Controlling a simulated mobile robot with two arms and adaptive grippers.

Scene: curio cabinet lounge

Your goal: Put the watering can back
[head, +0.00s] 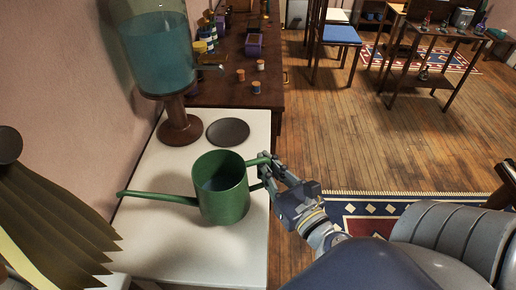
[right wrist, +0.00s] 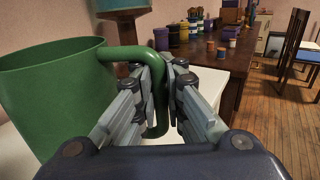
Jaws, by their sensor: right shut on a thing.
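The green watering can (head: 222,190) is upright over the white counter top, its long spout pointing left. Its handle is on the right side, toward my right arm. My right gripper (head: 272,172) is shut on that handle. In the right wrist view the can (right wrist: 55,95) fills the left side, and the handle (right wrist: 160,105) passes down between the fingers of the gripper (right wrist: 166,85). I cannot tell whether the can's base touches the counter. My left gripper is not in view.
A round dark disc (head: 228,132) lies on the white counter (head: 160,235) behind the can. A glass water dispenser (head: 158,50) on a brown stand is at the back left. A dark wooden table (head: 225,90) with several small jars stands beyond. Fanned dark slats (head: 50,215) are at the left.

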